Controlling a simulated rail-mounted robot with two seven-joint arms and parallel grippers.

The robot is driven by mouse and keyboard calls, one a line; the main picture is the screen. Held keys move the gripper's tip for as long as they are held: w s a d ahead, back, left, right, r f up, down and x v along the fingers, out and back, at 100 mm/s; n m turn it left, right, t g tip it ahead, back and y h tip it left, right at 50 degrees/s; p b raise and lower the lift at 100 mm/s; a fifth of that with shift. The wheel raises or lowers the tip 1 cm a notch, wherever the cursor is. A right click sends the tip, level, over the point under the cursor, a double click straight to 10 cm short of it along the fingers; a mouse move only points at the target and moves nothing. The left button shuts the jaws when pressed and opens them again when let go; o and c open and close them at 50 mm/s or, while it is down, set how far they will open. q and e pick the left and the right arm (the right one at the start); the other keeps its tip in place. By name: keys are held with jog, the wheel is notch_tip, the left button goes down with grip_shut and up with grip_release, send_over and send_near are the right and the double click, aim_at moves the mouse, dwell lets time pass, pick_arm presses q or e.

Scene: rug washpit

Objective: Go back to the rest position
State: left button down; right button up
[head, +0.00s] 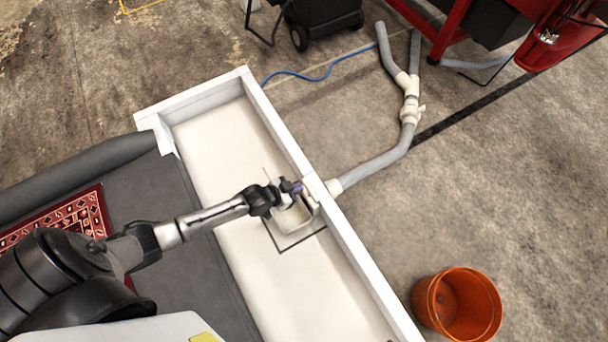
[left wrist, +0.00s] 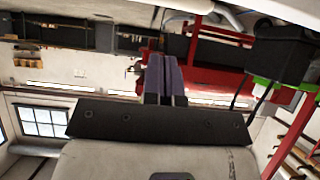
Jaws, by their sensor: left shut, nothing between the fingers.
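My left arm comes in from the lower left in the head view and reaches over the white wash pit (head: 240,155). My left gripper (head: 297,187) is at the pit's right-hand wall, near the drain outlet. Its fingers look closed together, with nothing held. In the left wrist view the shut fingers (left wrist: 165,80) show as a dark purple pair in the middle, against the room's far wall. My right gripper is in neither view.
A red patterned rug (head: 70,217) lies on the dark grey surface at left. Grey drain pipe (head: 375,163) runs from the pit wall across the floor. An orange bucket (head: 457,305) stands outside the pit at lower right. A red frame (head: 450,30) stands at upper right.

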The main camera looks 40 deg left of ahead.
pick_arm(q)
jog(key=p+v, duration=0.3)
jog(key=v, duration=0.4)
jog(key=shift+f, duration=0.1)
